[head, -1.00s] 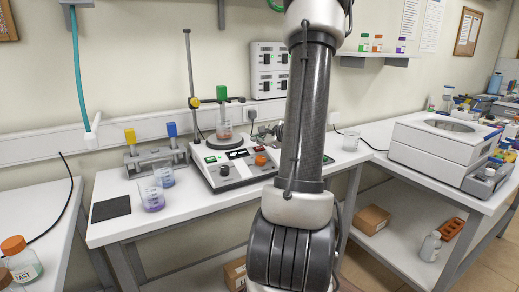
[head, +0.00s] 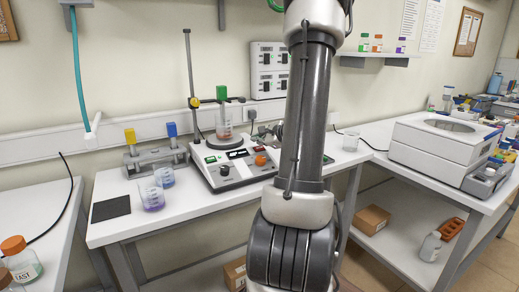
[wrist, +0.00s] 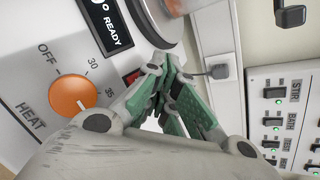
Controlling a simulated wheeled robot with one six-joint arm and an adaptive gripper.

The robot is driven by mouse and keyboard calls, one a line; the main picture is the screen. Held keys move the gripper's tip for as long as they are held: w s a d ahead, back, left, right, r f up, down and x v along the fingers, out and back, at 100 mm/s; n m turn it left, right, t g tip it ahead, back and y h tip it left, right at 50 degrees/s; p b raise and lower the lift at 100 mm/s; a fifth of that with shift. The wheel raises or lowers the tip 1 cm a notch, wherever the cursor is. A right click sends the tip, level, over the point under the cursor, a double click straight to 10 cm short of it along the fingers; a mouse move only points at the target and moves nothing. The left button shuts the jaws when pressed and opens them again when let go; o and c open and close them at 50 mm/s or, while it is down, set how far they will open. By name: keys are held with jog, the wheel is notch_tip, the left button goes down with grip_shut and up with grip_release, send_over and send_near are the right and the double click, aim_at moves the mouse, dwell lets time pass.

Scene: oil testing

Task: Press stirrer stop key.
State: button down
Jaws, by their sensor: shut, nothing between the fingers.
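The stirrer (head: 220,172) is a white hotplate unit on the bench in the head view, with a beaker (head: 224,123) on its round plate. In the wrist view its panel shows an orange HEAT knob (wrist: 72,97) and a black display (wrist: 108,22) reading READY. A small red key (wrist: 133,77) sits beside the display, partly covered by a finger; its label is not readable. My gripper (wrist: 170,77) is shut and empty, its fingertips close to the red key and plate edge. I cannot tell whether it touches.
A wall box (wrist: 285,110) with labelled switches, including STIR, and green lights is at the right of the wrist view. A clamp stand (head: 190,70) rises behind the stirrer. Beakers (head: 152,197) and a dark mat (head: 110,208) lie to its left.

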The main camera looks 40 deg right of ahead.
dwell(0.3)
jog(key=shift+w+f, duration=0.1)
jog(key=shift+f, duration=0.25)
jog(key=shift+w+f, duration=0.15)
jog(key=shift+f, duration=0.25)
dwell(0.6)
jog(key=shift+r, duration=0.1)
jog(key=shift+s+r, duration=0.3)
jog(key=shift+r, duration=0.35)
jog(key=shift+r, duration=0.1)
jog(key=r, duration=0.1)
jog(key=s+r, duration=0.1)
jog(key=r, duration=0.2)
jog(key=shift+s+a+r, duration=0.2)
jog(key=shift+s+r, duration=0.1)
dwell(0.9)
